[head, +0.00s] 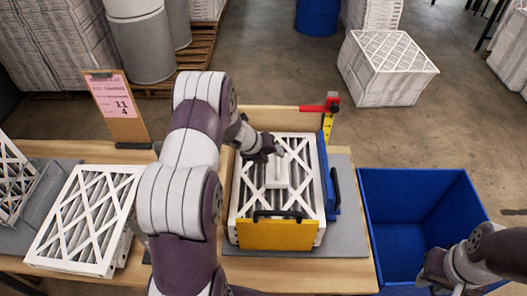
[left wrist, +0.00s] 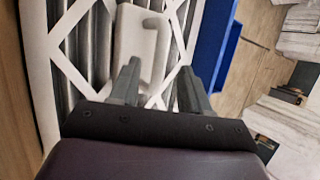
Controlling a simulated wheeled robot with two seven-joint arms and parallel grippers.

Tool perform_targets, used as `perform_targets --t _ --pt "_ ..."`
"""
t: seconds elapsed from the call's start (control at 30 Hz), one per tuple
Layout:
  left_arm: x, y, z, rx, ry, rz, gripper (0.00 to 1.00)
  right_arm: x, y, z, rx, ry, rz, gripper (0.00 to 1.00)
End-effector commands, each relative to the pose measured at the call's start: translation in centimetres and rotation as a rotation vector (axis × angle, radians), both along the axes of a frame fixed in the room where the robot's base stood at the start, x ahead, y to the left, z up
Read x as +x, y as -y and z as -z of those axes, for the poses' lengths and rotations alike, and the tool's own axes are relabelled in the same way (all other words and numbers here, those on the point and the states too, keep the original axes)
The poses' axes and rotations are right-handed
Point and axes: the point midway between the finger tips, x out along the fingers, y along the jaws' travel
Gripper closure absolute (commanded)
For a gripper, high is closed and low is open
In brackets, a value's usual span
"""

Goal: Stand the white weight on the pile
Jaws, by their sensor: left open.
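The white weight (head: 277,174), a plate-like block with a handle, stands on top of the pile of framed filters (head: 306,205). In the left wrist view the weight (left wrist: 135,38) rests against the filter's white cross-braces (left wrist: 68,42). My left gripper (head: 264,152) is at the weight's far left in the head view. In the wrist view its two fingers (left wrist: 160,82) are apart and empty, with the weight beyond the fingertips and slightly left. My right gripper (head: 437,272) hangs over the blue bin's near side; its fingers are too small and dark to tell.
A yellow plate (head: 277,236) and a blue plate (head: 331,185) with handles border the pile. A red-topped measuring post (head: 328,106) stands behind it. Another filter stack (head: 87,213) lies left, near a sign (head: 117,108). The blue bin (head: 415,205) at right looks empty.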

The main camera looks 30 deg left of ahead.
Motion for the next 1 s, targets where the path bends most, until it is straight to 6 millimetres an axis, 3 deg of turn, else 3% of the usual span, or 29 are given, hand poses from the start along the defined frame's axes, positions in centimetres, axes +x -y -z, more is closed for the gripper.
perform_targets --t 0.2,0.37,0.43,0.5,0.57,0.67,0.8,0.9,1.0 --pt "-2.7 -1.5 -4.0 0.001 0.001 -0.002 0.53 0.0 0.0 0.9 0.000 0.000 0.000 0.73" --pt "-3.5 -1.9 -5.8 -0.006 0.001 -0.021 0.53 0.0 0.0 0.9 0.000 0.000 0.000 0.73" --pt "-3.0 -1.4 -7.0 -0.041 0.003 -0.147 0.53 0.0 0.0 0.9 0.000 0.000 0.000 0.73" --pt "-2.6 -0.7 -8.9 -0.127 -0.004 -0.422 0.53 0.0 0.0 0.9 0.000 0.000 0.000 0.73" --pt "-3.4 0.1 -10.5 -0.241 -0.034 -0.751 0.53 0.0 0.0 0.9 0.000 0.000 0.000 0.73" --pt "-8.1 2.0 -11.6 -0.456 -0.143 -1.334 0.53 0.0 0.0 0.9 0.000 0.000 0.000 0.73" --pt "-17.3 6.2 -11.2 -0.661 -0.367 -2.002 0.53 0.0 0.0 0.9 0.000 0.000 0.000 0.73" --pt "-21.9 8.8 -10.9 -0.713 -0.492 -2.287 0.53 0.0 0.0 0.9 0.000 0.000 0.000 0.73" --pt "-23.8 9.9 -10.9 -0.729 -0.549 -2.407 0.53 0.0 0.0 0.9 0.000 0.000 0.000 0.73"
